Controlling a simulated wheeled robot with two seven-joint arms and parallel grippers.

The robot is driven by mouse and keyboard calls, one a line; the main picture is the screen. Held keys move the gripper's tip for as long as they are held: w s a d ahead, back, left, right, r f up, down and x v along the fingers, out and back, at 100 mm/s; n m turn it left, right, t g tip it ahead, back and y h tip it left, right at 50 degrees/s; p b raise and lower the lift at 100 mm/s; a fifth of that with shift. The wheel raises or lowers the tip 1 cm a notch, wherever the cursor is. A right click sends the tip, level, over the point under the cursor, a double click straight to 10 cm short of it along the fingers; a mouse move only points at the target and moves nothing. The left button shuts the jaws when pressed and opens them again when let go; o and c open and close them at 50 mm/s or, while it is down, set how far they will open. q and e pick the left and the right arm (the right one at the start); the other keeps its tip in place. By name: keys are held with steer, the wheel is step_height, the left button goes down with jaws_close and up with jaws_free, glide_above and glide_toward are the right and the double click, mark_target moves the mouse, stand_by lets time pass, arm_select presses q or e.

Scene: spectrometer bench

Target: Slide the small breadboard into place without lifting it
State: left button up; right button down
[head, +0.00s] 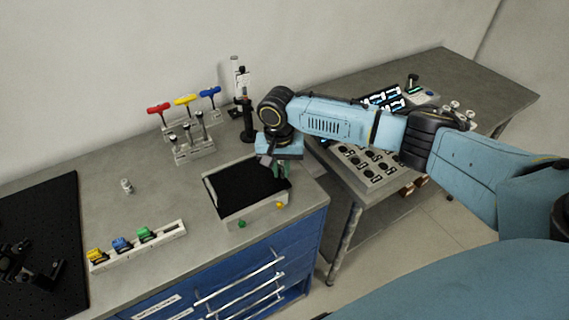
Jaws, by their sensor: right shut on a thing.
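The small breadboard (243,187) appears to be the black square panel near the right end of the grey bench. It lies flat, with a pale border along its left and front sides. My right gripper (279,172) reaches down from above at its back right part. It is shut, apparently on the breadboard's right side; the exact contact is partly hidden by the gripper body. My left gripper is out of view.
A green knob (242,224) and a yellow knob (280,205) sit at the pale front strip. A rack of T-handled drivers (186,124), a black post (247,122) and a strip of coloured pieces (137,246) stand nearby. A large black board (62,215) lies left.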

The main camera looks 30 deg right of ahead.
steer(key=shift+w+a+r+p, duration=0.15)
steer(key=shift+a+p, duration=0.15)
steer(key=shift+a, duration=0.2)
